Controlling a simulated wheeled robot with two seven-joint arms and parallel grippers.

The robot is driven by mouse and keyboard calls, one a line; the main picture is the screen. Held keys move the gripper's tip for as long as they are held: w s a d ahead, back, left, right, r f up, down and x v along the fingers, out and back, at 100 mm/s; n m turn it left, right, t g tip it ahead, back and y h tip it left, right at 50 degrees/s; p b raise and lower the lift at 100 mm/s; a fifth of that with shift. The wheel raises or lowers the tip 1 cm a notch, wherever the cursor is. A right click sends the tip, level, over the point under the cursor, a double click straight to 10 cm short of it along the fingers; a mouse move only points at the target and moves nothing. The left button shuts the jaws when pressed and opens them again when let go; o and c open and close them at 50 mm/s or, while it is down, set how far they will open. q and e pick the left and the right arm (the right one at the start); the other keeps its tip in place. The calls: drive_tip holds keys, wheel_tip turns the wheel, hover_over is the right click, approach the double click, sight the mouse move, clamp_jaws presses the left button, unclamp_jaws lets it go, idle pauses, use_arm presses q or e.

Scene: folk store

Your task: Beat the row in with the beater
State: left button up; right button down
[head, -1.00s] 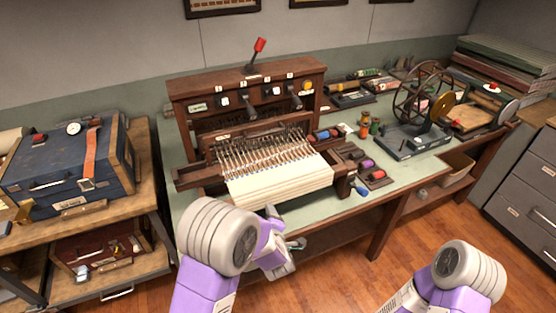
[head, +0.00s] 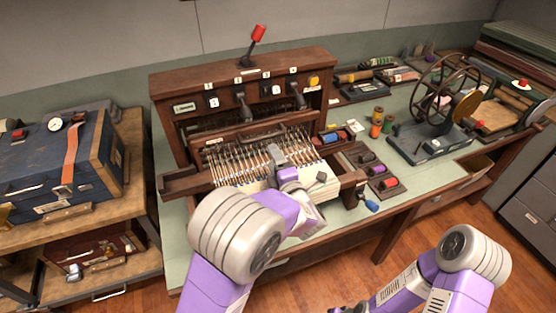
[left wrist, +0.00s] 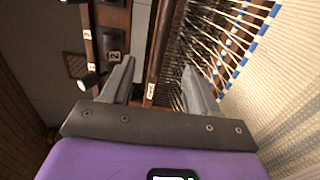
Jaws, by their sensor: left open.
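The small wooden table loom stands on the green-topped table. Its beater, a dark wooden bar (head: 225,142), lies across the loom behind the rows of threads (head: 235,160). The bar also shows in the left wrist view (left wrist: 163,45), beyond and between my fingers. Cream cloth (head: 327,176) lies at the loom's front, partly hidden by my left arm; it fills the right of the wrist view (left wrist: 285,95). My left gripper (head: 274,155) is open and empty over the threads, just in front of the beater. My right gripper (head: 348,308) barely shows at the bottom edge; its jaws are unclear.
Levers and a red-knobbed handle (head: 258,34) rise from the loom's upper frame. Thread spools (head: 376,130) and a spoked wheel (head: 438,95) stand to the right. A blue case (head: 55,170) is on the left shelf.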

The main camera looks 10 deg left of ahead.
sight(263, 139)
use_arm(q)
drive_tip(key=shift+b+x, duration=0.5)
drive_tip(key=shift+x, duration=3.65)
drive_tip(key=shift+c, duration=0.2)
clamp_jaws()
